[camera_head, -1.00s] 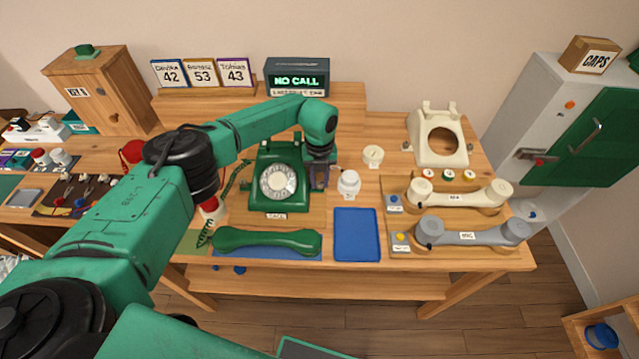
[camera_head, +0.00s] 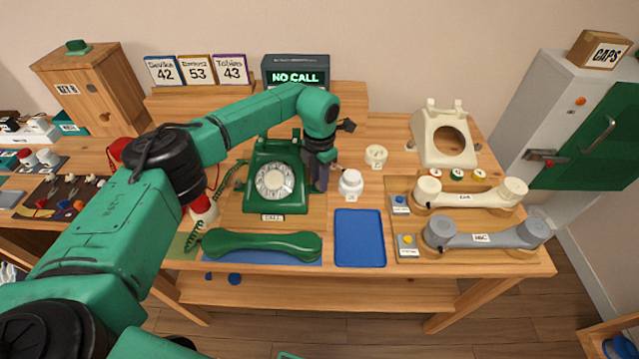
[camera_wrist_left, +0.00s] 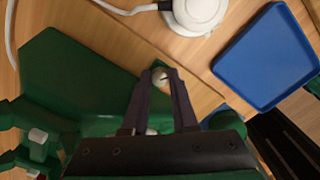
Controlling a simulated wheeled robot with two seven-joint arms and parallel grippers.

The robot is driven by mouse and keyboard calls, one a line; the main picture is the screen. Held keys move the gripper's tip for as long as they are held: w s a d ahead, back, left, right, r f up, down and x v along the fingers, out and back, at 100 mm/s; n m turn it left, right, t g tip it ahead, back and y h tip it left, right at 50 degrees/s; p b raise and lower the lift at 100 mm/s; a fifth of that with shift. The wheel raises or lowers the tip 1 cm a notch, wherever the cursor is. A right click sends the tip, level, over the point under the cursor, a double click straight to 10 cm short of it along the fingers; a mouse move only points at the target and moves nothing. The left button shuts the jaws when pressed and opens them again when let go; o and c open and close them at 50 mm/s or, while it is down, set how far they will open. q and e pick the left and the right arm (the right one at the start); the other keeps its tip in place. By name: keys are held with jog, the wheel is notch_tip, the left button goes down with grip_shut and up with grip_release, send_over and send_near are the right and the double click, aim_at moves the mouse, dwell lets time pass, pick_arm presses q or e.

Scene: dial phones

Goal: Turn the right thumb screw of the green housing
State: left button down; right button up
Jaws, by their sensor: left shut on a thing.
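The green housing (camera_head: 272,180) is a dial phone body with a white dial, upright on the table in the head view. It also fills the left of the wrist view (camera_wrist_left: 75,80). My left gripper (camera_head: 319,186) points down at the housing's right side. In the left wrist view its two dark fingers close on the small pale, round right thumb screw (camera_wrist_left: 160,77) at the housing's edge. In the head view the fingers hide this screw. My right gripper is not in view.
A green handset (camera_head: 262,245) lies in front of the housing. A blue tray (camera_head: 359,238) and a white round pot (camera_head: 350,183) stand close to its right. Cream (camera_head: 470,193) and grey (camera_head: 483,235) handsets lie farther right. A coiled green cord runs along the housing's left.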

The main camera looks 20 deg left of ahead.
pick_arm(q)
jog(key=m+b, duration=0.2)
jog(key=m, duration=0.3)
jog(key=shift+m, duration=0.3)
jog(key=m+b, duration=0.1)
jog(key=m, duration=0.4)
jog(key=shift+b, duration=0.3)
jog(key=shift+r, duration=0.1)
jog(key=c, duration=0.7)
grip_release()
notch_tip(320, 180, up, 14)
jog(key=shift+r+b, duration=0.25)
jog(key=shift+b, duration=0.15)
